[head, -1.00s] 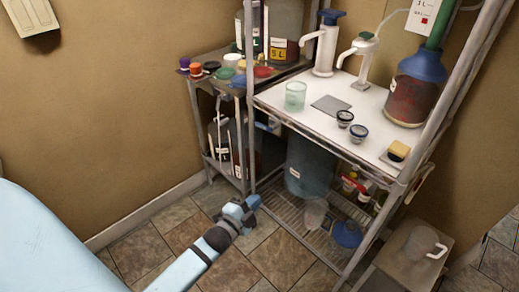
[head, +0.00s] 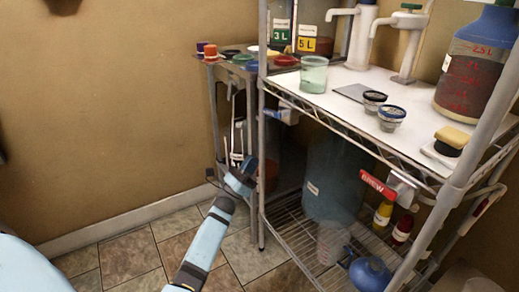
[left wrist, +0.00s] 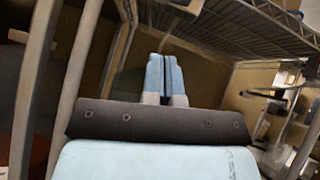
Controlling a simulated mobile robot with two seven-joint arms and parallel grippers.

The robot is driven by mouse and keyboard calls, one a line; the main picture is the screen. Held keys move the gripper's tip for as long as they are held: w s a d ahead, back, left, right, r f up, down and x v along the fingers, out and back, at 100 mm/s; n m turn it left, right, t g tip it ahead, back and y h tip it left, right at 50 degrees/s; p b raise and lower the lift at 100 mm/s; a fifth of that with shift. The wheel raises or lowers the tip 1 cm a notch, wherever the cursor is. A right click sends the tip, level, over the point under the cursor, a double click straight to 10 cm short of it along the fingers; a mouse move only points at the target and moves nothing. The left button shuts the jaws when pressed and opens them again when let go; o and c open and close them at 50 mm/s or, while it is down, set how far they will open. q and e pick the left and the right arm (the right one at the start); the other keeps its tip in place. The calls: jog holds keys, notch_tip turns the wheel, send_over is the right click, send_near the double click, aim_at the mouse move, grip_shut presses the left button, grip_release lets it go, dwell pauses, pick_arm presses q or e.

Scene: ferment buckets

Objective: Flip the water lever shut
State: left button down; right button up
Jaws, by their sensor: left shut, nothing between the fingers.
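I cannot tell for sure which part is the water lever. Two white upright spouts (head: 408,45) stand at the back of the white shelf top, one with a green cap, the other cut off by the top edge. A small white and blue fitting (head: 284,113) hangs under the front left edge of the shelf. My left gripper (head: 243,175) is low in front of the rack's left post, apart from the fitting and below it. In the left wrist view the blue fingers (left wrist: 166,72) are together with nothing between them. My right gripper is not in view.
The wire rack's white top (head: 350,80) holds a green cup (head: 313,74), two small jars and a blue-capped jug (head: 475,65). A large blue-grey bucket (head: 335,180) stands on the lower shelf. A narrow side stand (head: 214,110) is left. Floor is free at lower left.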

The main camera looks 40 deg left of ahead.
aim_at(267, 112)
pick_arm(q)
jog(key=w+r+b, duration=0.2)
jog(key=w+r, duration=0.4)
jog(key=r, duration=0.4)
jog(key=shift+w+d+r, duration=0.25)
jog(key=shift+w+d, duration=0.05)
jog(key=shift+w, duration=0.1)
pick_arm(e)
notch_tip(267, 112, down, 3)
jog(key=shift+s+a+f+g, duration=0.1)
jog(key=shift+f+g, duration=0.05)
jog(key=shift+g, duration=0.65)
pick_arm(q)
jog(key=shift+w+a+r+b, duration=0.15)
jog(key=shift+a+r+b, duration=0.3)
jog(key=shift+r, duration=0.55)
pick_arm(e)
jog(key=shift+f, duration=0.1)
pick_arm(q)
jog(key=shift+a, duration=0.1)
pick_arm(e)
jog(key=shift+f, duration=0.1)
